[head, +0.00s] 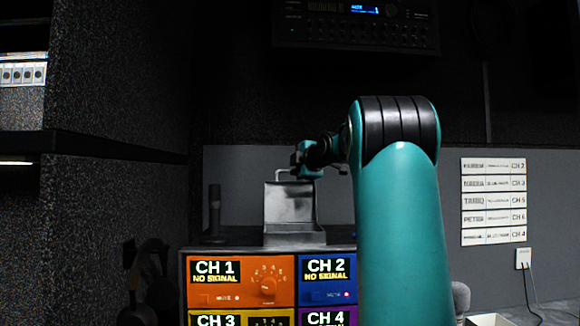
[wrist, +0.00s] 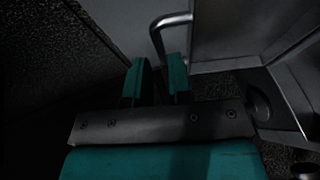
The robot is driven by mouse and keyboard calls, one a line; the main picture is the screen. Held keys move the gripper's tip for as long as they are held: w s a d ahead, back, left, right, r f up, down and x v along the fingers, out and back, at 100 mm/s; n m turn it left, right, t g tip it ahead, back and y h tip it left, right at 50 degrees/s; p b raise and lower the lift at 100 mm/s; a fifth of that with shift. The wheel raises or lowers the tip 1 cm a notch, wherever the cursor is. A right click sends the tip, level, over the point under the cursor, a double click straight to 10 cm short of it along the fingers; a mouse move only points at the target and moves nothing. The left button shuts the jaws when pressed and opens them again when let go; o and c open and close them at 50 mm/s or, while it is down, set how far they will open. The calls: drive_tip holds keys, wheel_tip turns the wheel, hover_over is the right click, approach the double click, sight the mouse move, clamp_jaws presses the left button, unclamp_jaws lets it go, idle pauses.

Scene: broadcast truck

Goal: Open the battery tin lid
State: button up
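The battery tin (head: 294,239) is a grey metal box on top of the channel monitor unit. Its lid (head: 289,202) stands raised, roughly upright, at the back of the box; the lid's plain grey face fills the upper right of the wrist view (wrist: 235,30). A bent metal bar handle (head: 278,174) sticks out at the lid's top edge. My gripper (head: 303,160) is at that handle. In the wrist view the handle (wrist: 157,38) runs down between the two teal fingers (wrist: 157,75), which look closed around it. Their contact is dark and partly hidden.
The monitor unit (head: 240,280) with coloured CH panels stands under the tin. A dark upright cylinder (head: 214,208) is left of the tin. Headphones (head: 147,270) hang at the lower left. A rack device (head: 355,30) is overhead. My arm covers the area right of the tin.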

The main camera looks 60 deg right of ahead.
drive_tip(key=p, duration=0.1)
hover_over(290, 196)
drive_tip(key=shift+w+d+f, duration=0.25)
drive_tip(key=shift+d+f, duration=0.05)
drive_tip(key=shift+f, duration=0.25)
clamp_jaws()
